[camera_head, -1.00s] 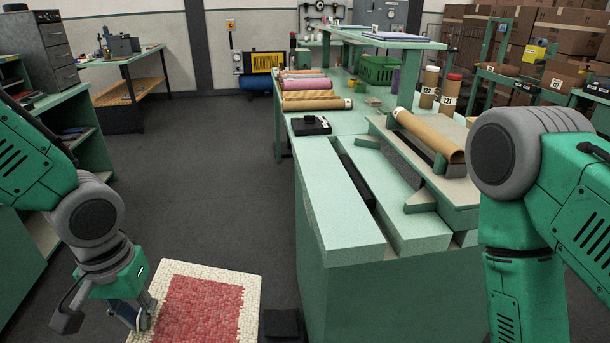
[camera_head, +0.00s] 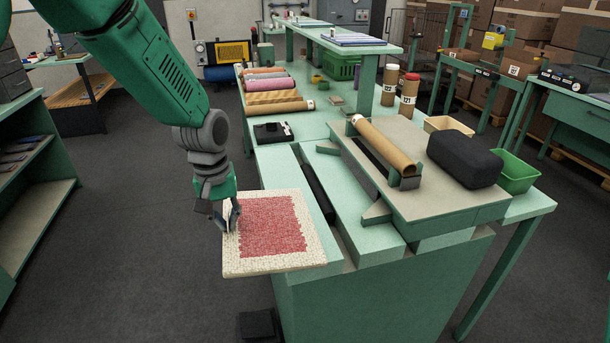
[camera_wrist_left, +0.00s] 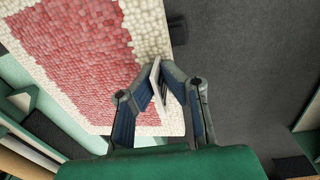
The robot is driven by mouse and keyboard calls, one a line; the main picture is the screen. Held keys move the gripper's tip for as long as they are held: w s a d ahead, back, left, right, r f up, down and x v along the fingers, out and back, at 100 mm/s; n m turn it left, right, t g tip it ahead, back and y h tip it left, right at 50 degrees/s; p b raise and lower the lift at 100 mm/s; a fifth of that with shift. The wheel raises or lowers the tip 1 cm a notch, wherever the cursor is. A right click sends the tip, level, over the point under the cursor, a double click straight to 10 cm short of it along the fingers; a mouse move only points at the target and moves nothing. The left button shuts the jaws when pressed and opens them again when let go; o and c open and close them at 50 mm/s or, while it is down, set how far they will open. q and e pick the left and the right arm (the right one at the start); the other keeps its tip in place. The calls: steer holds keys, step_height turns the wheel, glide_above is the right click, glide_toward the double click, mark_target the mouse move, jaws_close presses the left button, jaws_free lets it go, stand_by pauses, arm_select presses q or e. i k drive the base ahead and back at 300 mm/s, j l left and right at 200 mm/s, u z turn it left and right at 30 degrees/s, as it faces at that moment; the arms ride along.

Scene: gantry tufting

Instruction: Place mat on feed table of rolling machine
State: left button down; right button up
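The mat (camera_head: 272,228) has a red middle and a cream border. In the head view it lies roughly flat over the near left end of the pale green feed table (camera_head: 276,167), overhanging its left and front edges. I cannot tell whether it touches the surface. My left gripper (camera_head: 231,215) is at the mat's left edge, shut on it. In the left wrist view the mat (camera_wrist_left: 85,45) fills the upper left, and the gripper's blue-padded fingers (camera_wrist_left: 158,100) close at its border around a thin pale piece. My right gripper is not in view.
A brown roll (camera_head: 383,146) lies on the raised platform right of the feed slabs, with a black case (camera_head: 465,160) and green bin (camera_head: 517,173) beyond. A black device (camera_head: 272,132) and several rolls (camera_head: 272,97) lie farther back. Open floor is to the left.

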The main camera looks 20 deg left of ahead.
mark_target(300, 186)
steer(key=i, duration=0.85)
steer(key=k+j+z, duration=0.15)
steer(key=j+z, duration=0.15)
steer(key=k+j+z, duration=0.3)
steer(key=j, duration=0.2)
steer(key=i, duration=0.1)
